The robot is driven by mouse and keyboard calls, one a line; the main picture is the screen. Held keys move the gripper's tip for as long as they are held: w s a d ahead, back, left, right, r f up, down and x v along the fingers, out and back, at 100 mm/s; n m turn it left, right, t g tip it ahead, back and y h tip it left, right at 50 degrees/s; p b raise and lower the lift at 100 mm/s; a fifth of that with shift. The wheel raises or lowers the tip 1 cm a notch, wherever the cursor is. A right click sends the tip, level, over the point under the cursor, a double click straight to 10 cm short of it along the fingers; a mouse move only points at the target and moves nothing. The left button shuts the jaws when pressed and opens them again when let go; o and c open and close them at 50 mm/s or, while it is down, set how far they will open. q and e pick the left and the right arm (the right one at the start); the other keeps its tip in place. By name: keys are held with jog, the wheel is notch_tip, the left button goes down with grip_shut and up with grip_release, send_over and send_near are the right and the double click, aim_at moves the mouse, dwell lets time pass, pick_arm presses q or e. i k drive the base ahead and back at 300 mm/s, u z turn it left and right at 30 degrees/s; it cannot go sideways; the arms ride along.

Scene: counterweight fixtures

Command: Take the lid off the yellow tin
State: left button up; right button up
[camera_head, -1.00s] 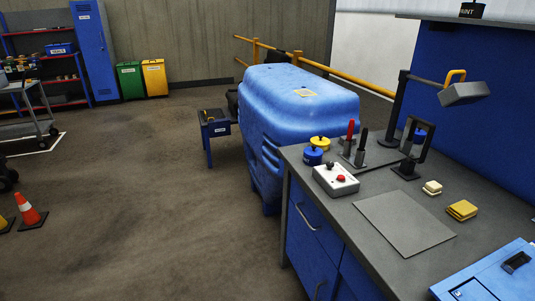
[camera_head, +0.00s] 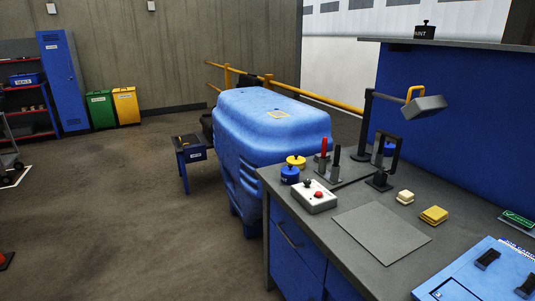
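A small yellow tin (camera_head: 296,161) with a dark knob on top stands at the far left corner of the grey workbench (camera_head: 350,262). Its lid looks seated on it. A blue tin (camera_head: 289,175) with a similar dark knob stands just in front of it and hides its lower part. Neither of my grippers is in view.
A control box (camera_head: 313,197) with a red button and upright levers (camera_head: 335,160) stand near the tins. A lamp (camera_head: 424,106), a black stand (camera_head: 380,181), a cream block (camera_head: 405,197) and yellow pads (camera_head: 434,215) are farther right. A grey mat (camera_head: 380,232) lies clear.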

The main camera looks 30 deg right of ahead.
aim_at(296, 159)
jog(key=u, duration=0.1)
jog(key=i, duration=1.75)
jog(key=z, duration=0.45)
jog(key=i, duration=0.85)
jog(key=z, duration=1.65)
jog(key=i, duration=0.75)
jog(key=z, duration=0.75)
